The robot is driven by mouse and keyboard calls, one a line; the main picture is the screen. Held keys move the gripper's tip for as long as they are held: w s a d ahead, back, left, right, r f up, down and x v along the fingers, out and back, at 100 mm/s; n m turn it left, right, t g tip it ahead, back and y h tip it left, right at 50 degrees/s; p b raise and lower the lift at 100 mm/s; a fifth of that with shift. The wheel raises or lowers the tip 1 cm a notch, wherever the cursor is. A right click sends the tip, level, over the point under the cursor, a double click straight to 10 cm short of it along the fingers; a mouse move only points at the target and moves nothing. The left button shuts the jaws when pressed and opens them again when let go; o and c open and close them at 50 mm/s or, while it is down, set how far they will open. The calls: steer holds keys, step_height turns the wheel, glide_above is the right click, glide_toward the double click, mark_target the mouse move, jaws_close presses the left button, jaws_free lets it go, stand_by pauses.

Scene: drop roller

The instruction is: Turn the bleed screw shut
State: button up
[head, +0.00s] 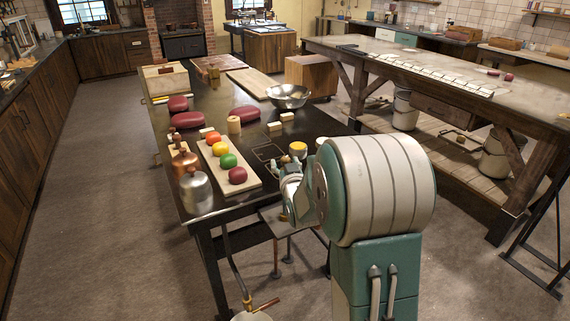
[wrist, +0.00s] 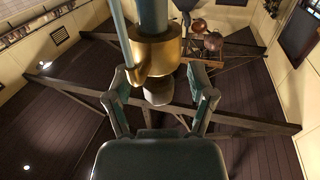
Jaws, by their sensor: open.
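In the wrist view a brass fitting (wrist: 157,55) on a blue-grey pipe (wrist: 153,15) enters from the top. A rounded greyish knob (wrist: 158,92), which looks like the bleed screw, projects from its lower end. My gripper (wrist: 161,90) is open, one finger on each side of the knob, with gaps visible on both sides. Depth between fingertips and knob is hard to judge. In the head view my arm's wrist is at the dark table's near right corner; the fitting and fingertips cannot be made out there.
The dark table (head: 215,110) holds a tray of coloured balls (head: 252,183), a metal canister (head: 196,192), a steel bowl (head: 288,95) and a yellow-topped pot (head: 297,149). A long bench (head: 440,70) stands at right. Floor at left (head: 110,200) is clear.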

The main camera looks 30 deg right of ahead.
jaws_close()
steer(key=shift+m+h, duration=0.3)
steer(key=shift+h, duration=0.1)
steer(key=m+g+h, duration=0.1)
steer(key=m+h, duration=0.1)
steer(key=h, duration=0.1)
steer(key=m+g+h, duration=0.2)
steer(key=h, duration=0.1)
steer(key=shift+m+g, duration=0.3)
steer(key=m+g+h, duration=0.5)
steer(key=g, duration=0.1)
steer(key=m+g+h, duration=0.1)
steer(key=m+g, duration=0.1)
steer(key=g, duration=0.2)
steer(key=m+g, duration=0.3)
steer(key=g, duration=0.1)
steer(key=shift+m+g+h, duration=0.3)
steer(key=shift+g+h, duration=0.1)
steer(key=shift+m+g+y, duration=0.45)
steer(key=shift+m+g, duration=0.7)
steer(key=shift+g, duration=0.55)
steer(key=shift+m+g+y, duration=0.45)
steer(key=shift+m+g, duration=0.7)
steer(key=shift+g, duration=0.55)
steer(key=shift+r, duration=0.1)
